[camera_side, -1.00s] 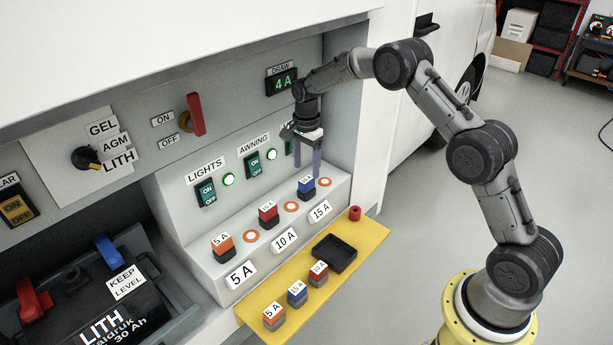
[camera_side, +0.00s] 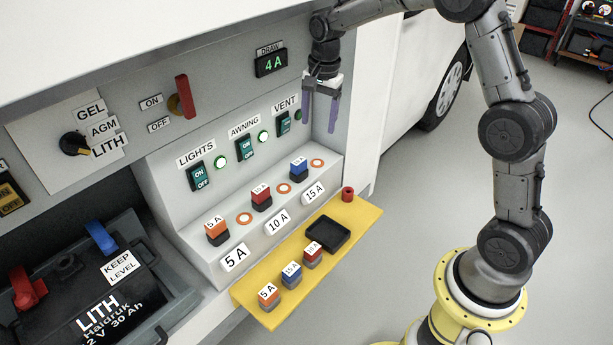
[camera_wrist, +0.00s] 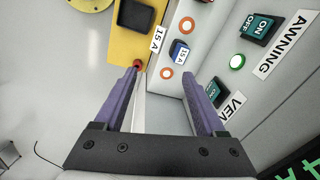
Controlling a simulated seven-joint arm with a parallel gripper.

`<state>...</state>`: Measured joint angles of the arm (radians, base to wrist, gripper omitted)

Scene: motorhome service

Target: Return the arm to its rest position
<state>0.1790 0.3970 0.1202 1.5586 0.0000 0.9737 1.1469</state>
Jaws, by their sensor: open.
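My gripper (camera_side: 322,110) is open and empty, with purple fingers pointing down. In the side view it hangs in front of the panel, right of the VENT switch (camera_side: 284,122) and above the 15 A fuse (camera_side: 298,167). The wrist view shows both fingers (camera_wrist: 160,88) apart with nothing between them. My arm reaches up from the yellow base at the lower right and bends over at the top edge of the side view, where part of it is cut off.
The grey ledge holds an orange 5 A fuse (camera_side: 217,231), a red one (camera_side: 261,197) and the blue one. A yellow shelf (camera_side: 262,279) carries several spare fuses, a black tray (camera_side: 322,235) and a red cylinder (camera_side: 348,194). A battery (camera_side: 90,295) stands left. Floor at right is clear.

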